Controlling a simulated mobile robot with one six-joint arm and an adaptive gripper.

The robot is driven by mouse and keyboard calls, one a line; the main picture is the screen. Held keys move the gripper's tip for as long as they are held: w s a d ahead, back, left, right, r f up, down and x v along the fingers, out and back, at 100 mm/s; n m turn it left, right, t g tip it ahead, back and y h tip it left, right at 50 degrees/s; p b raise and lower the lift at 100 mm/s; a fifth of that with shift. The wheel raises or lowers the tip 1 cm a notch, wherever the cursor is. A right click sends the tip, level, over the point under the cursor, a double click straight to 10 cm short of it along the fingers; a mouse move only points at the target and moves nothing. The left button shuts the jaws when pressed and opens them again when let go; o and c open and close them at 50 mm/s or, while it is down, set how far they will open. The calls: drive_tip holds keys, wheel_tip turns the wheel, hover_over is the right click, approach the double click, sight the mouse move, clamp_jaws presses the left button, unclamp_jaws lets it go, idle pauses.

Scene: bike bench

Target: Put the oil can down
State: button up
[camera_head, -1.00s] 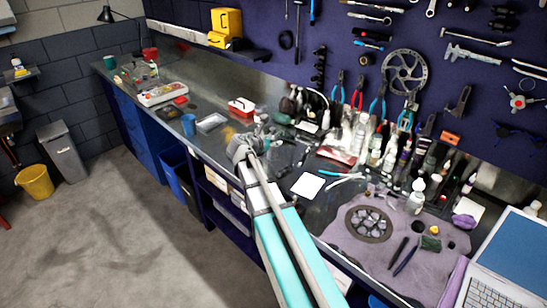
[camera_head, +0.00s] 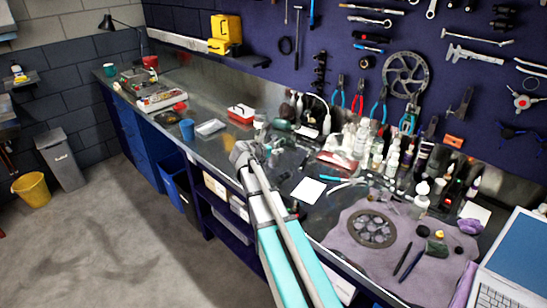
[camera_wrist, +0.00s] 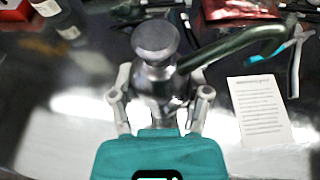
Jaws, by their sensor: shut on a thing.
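The oil can (camera_wrist: 157,62) is a grey metal can with a round cap and a dark green spout that reaches to the right in the wrist view. My gripper (camera_wrist: 162,104) has one finger on each side of the can's body and is shut on it. The can looks upright, but I cannot tell whether its base touches the bench. In the head view my gripper (camera_head: 244,152) is over the front part of the dark workbench (camera_head: 275,182), and the can is small and mostly hidden there.
A white paper sheet (camera_head: 308,190) lies right of my gripper, also in the wrist view (camera_wrist: 262,111). Several bottles (camera_head: 385,150) crowd the bench behind it. A red-and-white box (camera_head: 241,113), a clear tray (camera_head: 211,127) and a blue cup (camera_head: 187,129) stand to the left.

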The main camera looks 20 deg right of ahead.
sight(273, 155)
drive_tip(key=shift+w+d+f+b, duration=0.2)
drive_tip(key=shift+w+f+b, duration=0.1)
drive_tip(key=shift+f+b, duration=1.5)
drive_tip(key=shift+f, duration=0.15)
drive_tip(key=shift+f, duration=0.1)
drive_tip(key=o, duration=1.3)
drive_tip(key=shift+s+a+r, duration=0.15)
drive_tip(key=shift+a+r, duration=0.05)
drive_tip(key=shift+r, duration=0.05)
drive_tip(key=shift+p+v, duration=2.35)
drive_tip(key=shift+v, duration=3.45)
